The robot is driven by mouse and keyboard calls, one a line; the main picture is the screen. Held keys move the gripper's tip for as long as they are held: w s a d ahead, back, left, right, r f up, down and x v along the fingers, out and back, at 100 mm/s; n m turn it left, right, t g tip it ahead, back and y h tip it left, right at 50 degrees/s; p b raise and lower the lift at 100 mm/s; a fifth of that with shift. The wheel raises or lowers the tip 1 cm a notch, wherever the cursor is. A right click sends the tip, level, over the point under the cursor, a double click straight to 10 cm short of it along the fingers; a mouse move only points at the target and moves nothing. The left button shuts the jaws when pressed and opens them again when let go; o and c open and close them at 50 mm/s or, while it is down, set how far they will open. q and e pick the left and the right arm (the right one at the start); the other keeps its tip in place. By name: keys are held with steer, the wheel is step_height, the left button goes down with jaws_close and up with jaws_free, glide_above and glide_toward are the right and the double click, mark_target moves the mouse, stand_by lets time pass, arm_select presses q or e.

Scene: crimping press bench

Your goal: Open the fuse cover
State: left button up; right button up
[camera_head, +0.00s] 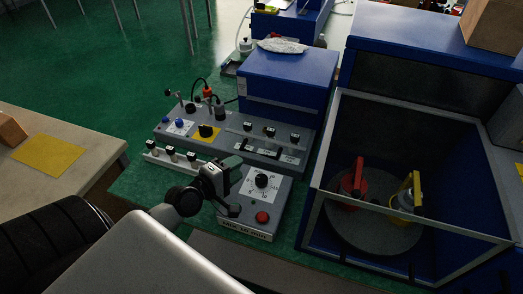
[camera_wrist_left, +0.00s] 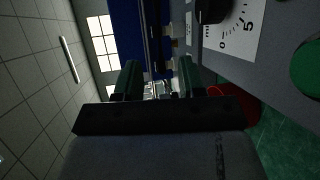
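The fuse cover appears to be the clear strip (camera_head: 262,137) on the sloped grey control panel (camera_head: 217,147); dark fuse-like blocks show at it. I cannot tell its exact edges or whether it is shut. My left gripper (camera_head: 234,186) is in front of the panel, at the left side of the grey dial box (camera_head: 283,189), apart from the cover. Its two fingers stand apart with nothing held between them, as the left wrist view (camera_wrist_left: 158,80) also shows. The wrist view does not clearly show the cover. My right gripper is not in view.
The dial box has a black knob (camera_head: 261,180) and a red button (camera_head: 262,217). A white strip with several black-topped pieces (camera_head: 180,157) lies before the panel. A blue housing (camera_head: 287,77) rises behind it. A framed enclosure (camera_head: 322,182) stands at the right.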

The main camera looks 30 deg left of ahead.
mark_target(257, 155)
arm_select(q)
steer(key=x, duration=0.4)
steer(key=shift+w+d, duration=0.1)
steer(key=shift+w, duration=0.2)
steer(key=x, duration=0.3)
steer(key=shift+w+f+p, duration=0.15)
steer(key=shift+w+p, duration=0.1)
steer(key=shift+p, duration=0.05)
steer(key=shift+w+d, duration=0.1)
steer(key=shift+w, duration=0.2)
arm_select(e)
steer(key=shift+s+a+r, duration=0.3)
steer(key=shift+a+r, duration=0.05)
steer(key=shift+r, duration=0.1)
arm_select(q)
steer(key=shift+c, duration=0.2)
jaws_close()
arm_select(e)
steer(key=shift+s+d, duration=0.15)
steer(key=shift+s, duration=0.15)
